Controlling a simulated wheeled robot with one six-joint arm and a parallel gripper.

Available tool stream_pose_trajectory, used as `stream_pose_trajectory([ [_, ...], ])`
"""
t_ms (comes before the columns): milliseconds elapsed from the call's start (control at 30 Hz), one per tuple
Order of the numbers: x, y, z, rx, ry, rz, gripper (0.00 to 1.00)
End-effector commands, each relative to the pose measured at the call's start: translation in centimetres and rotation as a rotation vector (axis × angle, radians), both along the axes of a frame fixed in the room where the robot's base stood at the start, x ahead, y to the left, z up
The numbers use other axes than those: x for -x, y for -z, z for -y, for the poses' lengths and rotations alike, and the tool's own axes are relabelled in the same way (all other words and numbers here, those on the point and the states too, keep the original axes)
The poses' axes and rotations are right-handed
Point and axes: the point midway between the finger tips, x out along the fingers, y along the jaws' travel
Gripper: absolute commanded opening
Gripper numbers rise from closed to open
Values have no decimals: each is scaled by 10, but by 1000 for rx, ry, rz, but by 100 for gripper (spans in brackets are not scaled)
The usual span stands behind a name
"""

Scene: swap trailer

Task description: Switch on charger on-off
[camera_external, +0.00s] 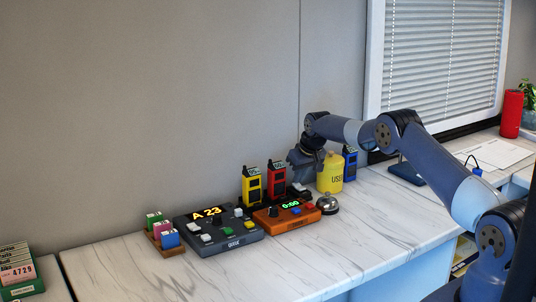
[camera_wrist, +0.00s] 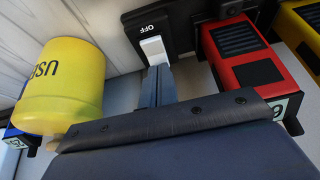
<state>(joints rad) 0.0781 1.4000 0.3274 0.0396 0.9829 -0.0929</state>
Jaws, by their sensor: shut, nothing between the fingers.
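The charger on-off switch is a white rocker (camera_wrist: 152,47) on a black block, the charger (camera_wrist: 174,30), with the word OFF printed above it in the wrist view. My gripper (camera_wrist: 159,72) is shut and empty. Its fingertips show right at the lower end of the white rocker; I cannot tell whether they touch it. In the external view my gripper (camera_external: 301,176) points down over the dark charger (camera_external: 297,191), largely hiding it, between the red radio and the yellow canister.
A yellow canister (camera_external: 330,173) stands close right of my gripper. A red radio (camera_external: 277,179) and a yellow radio (camera_external: 251,186) stand left, a blue radio (camera_external: 350,164) right. An orange timer (camera_external: 287,215), a bell (camera_external: 327,204) and a grey console (camera_external: 220,230) lie in front.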

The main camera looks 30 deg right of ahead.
Motion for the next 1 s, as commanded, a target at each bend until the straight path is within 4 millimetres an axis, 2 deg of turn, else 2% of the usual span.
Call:
stream_pose_trajectory([
  [533, -2, 8, 0, 0, 0, 1, 0],
  [700, -8, 18, 0, 0, 0, 1, 0],
  [767, -7, 12, 0, 0, 0, 0, 0],
  [1000, -4, 13, 0, 0, 0, -3, 0],
])
